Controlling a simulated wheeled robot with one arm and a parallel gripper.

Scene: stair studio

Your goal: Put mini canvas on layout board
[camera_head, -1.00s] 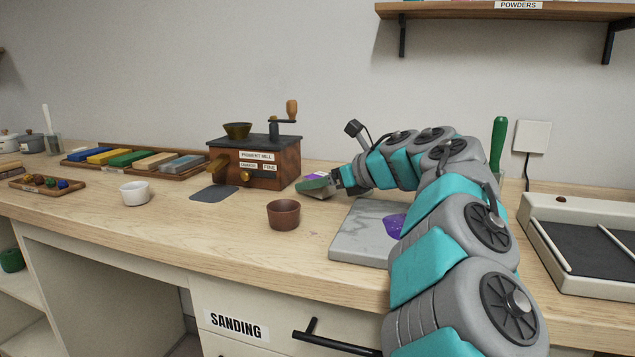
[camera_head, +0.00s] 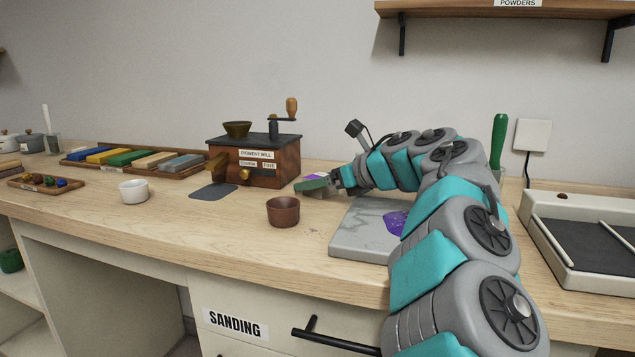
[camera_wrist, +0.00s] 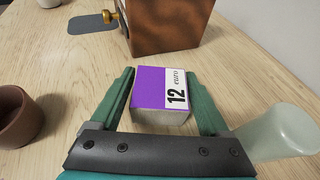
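A small block with a purple top and a white strip reading "12 euro" (camera_wrist: 150,88) lies on the bench between my fingers in the wrist view. It may be the mini canvas; only a bit of its purple (camera_head: 317,177) shows in the head view. My gripper (camera_wrist: 160,76) has its two green fingers on either side of the block, apparently open, with a narrow gap at the left. In the head view, my gripper (camera_head: 318,185) is low at the bench, right of the pigment mill. I cannot identify a layout board with certainty.
A brown cup (camera_head: 283,212) stands left of my gripper. A marble slab (camera_head: 350,240) with purple powder lies beneath my arm's side. The pigment mill (camera_head: 270,165) stands just beyond. A frosted glass piece (camera_wrist: 280,130) is close to the right finger. A dark-bedded tray (camera_head: 600,250) sits far right.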

